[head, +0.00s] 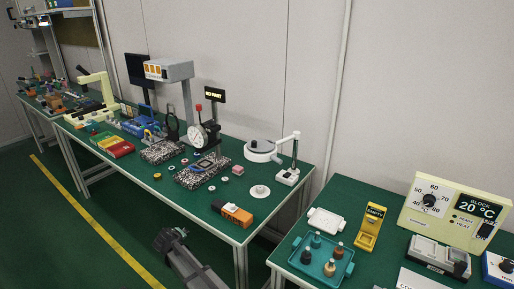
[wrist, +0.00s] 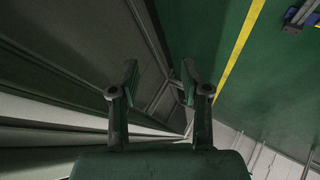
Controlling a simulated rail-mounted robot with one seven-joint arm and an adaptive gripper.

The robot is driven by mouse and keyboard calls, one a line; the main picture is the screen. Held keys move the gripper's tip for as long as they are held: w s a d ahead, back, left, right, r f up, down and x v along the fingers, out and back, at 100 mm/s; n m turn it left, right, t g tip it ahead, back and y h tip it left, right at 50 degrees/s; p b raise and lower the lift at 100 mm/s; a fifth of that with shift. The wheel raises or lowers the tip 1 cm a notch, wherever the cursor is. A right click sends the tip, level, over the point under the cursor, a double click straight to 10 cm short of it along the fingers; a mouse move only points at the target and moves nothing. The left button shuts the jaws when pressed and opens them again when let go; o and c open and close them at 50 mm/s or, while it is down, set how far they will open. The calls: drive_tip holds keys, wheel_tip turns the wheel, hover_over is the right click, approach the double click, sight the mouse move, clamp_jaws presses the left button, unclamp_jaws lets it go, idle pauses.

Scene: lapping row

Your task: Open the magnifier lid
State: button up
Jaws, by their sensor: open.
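I cannot make out a magnifier lid for certain. A cream swing-arm device (head: 95,88) stands on the far left part of the green bench and may be the magnifier; its lid is too small to tell. A dark ring on a stand (head: 172,125) near the bench's middle could also be a lens. My gripper (wrist: 159,75) shows in the wrist view with its two fingers apart and nothing between them. It is away from the bench things. In the head view a grey part of my arm (head: 185,262) shows low in front of the bench.
The long green bench (head: 160,185) carries a dial gauge on a stand (head: 201,136), speckled blocks, a red and green tray (head: 112,145) and an orange block (head: 232,213). A second bench at right holds a teal tray (head: 302,262) and a cream heater box (head: 455,212). A yellow line (head: 95,222) crosses the clear floor.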

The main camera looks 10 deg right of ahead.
drive_tip(key=w+a+r+t, duration=0.1)
drive_tip(key=w+a+r, duration=0.3)
drive_tip(key=r, duration=0.4)
drive_tip(key=w+a+r+t, duration=0.25)
drive_tip(key=w+r, duration=0.25)
drive_tip(key=r, duration=0.3)
wheel_tip(320, 180, up, 41)
drive_tip(key=m+g+y+p, duration=0.2)
drive_tip(key=m+g+p, duration=0.4)
drive_tip(key=g+p, duration=0.8)
hover_over(261, 143)
drive_tip(key=s+a, duration=0.2)
drive_tip(key=s, duration=0.1)
drive_tip(key=t, duration=0.1)
drive_tip(key=shift+t, duration=0.25)
drive_tip(key=f+p, duration=0.1)
drive_tip(key=f, duration=0.4)
drive_tip(key=a+f+p, duration=0.1)
drive_tip(key=f+p, duration=0.1)
drive_tip(key=f, duration=0.4)
drive_tip(key=f+p, duration=0.2)
drive_tip(key=f, duration=0.4)
drive_tip(key=shift+a, duration=0.15)
clamp_jaws()
